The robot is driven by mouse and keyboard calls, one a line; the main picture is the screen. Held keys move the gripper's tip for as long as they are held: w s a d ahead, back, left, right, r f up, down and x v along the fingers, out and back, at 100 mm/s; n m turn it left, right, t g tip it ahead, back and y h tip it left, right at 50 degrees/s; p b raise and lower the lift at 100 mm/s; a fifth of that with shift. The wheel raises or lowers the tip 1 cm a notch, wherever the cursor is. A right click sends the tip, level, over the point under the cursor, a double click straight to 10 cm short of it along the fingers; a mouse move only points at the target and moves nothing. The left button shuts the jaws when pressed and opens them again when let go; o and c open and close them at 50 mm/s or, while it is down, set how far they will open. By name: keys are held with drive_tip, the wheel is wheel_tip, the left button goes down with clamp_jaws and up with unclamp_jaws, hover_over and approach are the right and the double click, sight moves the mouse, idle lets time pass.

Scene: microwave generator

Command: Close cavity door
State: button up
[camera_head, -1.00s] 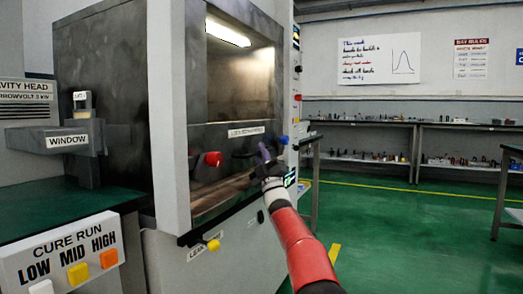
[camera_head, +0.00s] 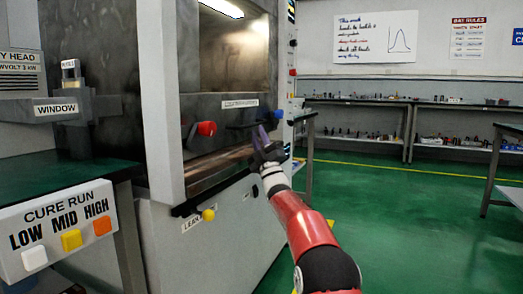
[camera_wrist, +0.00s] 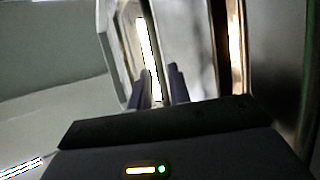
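The microwave cabinet (camera_head: 240,225) stands at left centre in the head view. Its lit cavity (camera_head: 235,50) shows behind a steel front with a label strip (camera_head: 240,103). A pale upright (camera_head: 163,110) borders this front on the left. I cannot tell which panel is the cavity door or how far it is open. A dark horizontal bar (camera_head: 238,127) lies below the label. My gripper (camera_head: 263,135) is close to the bar's right end; contact is unclear. In the wrist view, my gripper's two purple fingers (camera_wrist: 158,88) stand apart, with a bright strip beyond them.
A red knob (camera_head: 206,128) and a yellow knob (camera_head: 208,215) stick out from the cabinet. A green bench (camera_head: 75,180) with a button box (camera_head: 60,235) is at left. Open green floor (camera_head: 400,225) lies at right, with shelves (camera_head: 455,125) behind.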

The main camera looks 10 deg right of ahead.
drive_tip(key=v, duration=0.3)
drive_tip(key=shift+s+f+b, duration=0.15)
drive_tip(key=shift+b, duration=0.15)
